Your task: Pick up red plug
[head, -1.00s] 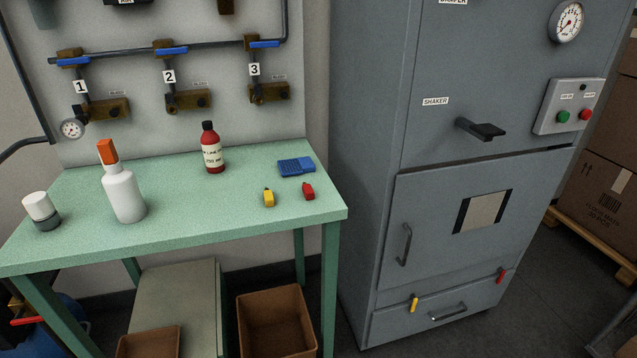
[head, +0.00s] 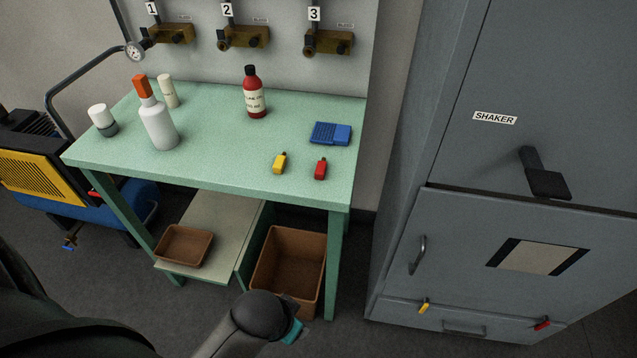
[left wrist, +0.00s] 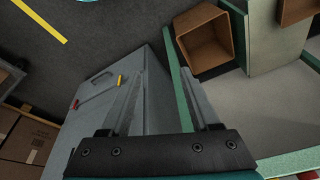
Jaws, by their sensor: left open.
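The red plug (head: 320,169), small with a dark tip, lies near the front right of the green table (head: 210,179) in the head view. A similar yellow plug (head: 280,163) is just left of it. My left arm enters the head view at the bottom, below the table's front edge, and its gripper fingers cannot be made out there. In the left wrist view my left gripper (left wrist: 158,78) is open and empty, with the cabinet and floor beyond its fingers. I cannot identify the red plug in that view. My right gripper is not in view.
A blue case (head: 331,133), red bottle (head: 255,95), white bottle (head: 158,127) and two pale containers stand on the table. Brown bins (head: 290,262) sit beneath. The grey shaker cabinet (head: 455,235) stands at right. The table's front middle is clear.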

